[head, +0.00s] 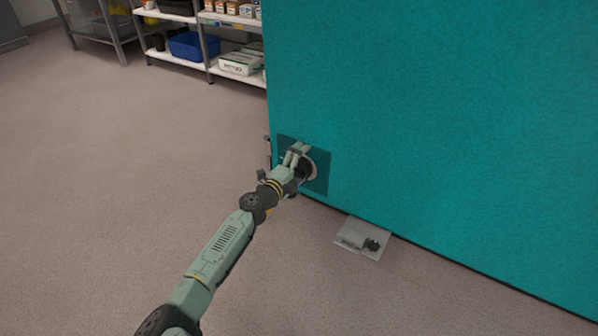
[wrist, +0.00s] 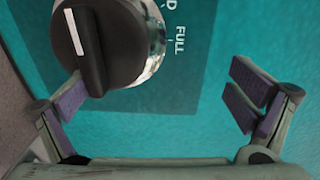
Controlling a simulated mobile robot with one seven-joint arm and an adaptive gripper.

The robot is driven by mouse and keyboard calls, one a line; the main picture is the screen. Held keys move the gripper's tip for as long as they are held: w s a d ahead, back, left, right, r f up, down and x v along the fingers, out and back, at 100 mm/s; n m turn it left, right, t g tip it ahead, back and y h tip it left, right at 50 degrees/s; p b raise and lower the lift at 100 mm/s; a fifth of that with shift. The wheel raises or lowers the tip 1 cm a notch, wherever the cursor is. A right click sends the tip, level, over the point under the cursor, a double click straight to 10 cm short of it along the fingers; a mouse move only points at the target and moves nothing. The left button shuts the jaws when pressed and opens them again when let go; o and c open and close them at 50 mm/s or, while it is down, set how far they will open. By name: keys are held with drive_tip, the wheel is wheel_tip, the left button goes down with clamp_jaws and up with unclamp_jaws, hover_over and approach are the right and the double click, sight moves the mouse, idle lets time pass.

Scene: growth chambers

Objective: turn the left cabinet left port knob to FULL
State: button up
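The port knob (wrist: 125,45) fills the upper left of the wrist view. It is a black round knob with a raised grip bar, a white mark on the bar and a shiny metal rim. The printed word FULL (wrist: 180,40) is to its right on a darker teal panel, beside another label cut off at the top. In the head view the knob (head: 312,170) is mostly hidden behind my gripper (head: 297,157). In the wrist view my gripper (wrist: 160,93) is open, fingers wide apart. The left finger is close to the bar's lower end; contact is unclear. The right finger is clear of the knob.
The teal cabinet wall (head: 430,110) fills the right side of the head view. A grey plate with a dark fitting (head: 363,238) lies on the floor at its foot. Shelves with a blue basket (head: 193,46) stand at the back. The floor on the left is clear.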

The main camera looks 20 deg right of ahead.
drive_tip(key=shift+t, duration=0.6)
drive_tip(key=r, duration=0.1)
drive_tip(key=w+a+r, duration=0.1)
drive_tip(key=r, duration=0.1)
drive_tip(key=w+a+r, duration=0.1)
drive_tip(key=shift+w+r, duration=0.1)
drive_tip(key=shift+r, duration=0.25)
drive_tip(key=f, duration=0.1)
drive_tip(key=s+d+f, duration=0.1)
drive_tip(key=f+g, duration=0.1)
drive_tip(key=shift+s+d, duration=0.25)
drive_tip(key=shift+s, duration=0.15)
drive_tip(key=p+v, duration=0.6)
drive_tip(key=v, duration=0.6)
drive_tip(key=shift+s+d+f+p, duration=0.15)
drive_tip(key=shift+s+f+p, duration=0.2)
drive_tip(key=shift+s+f, duration=0.25)
drive_tip(key=shift+w, duration=0.1)
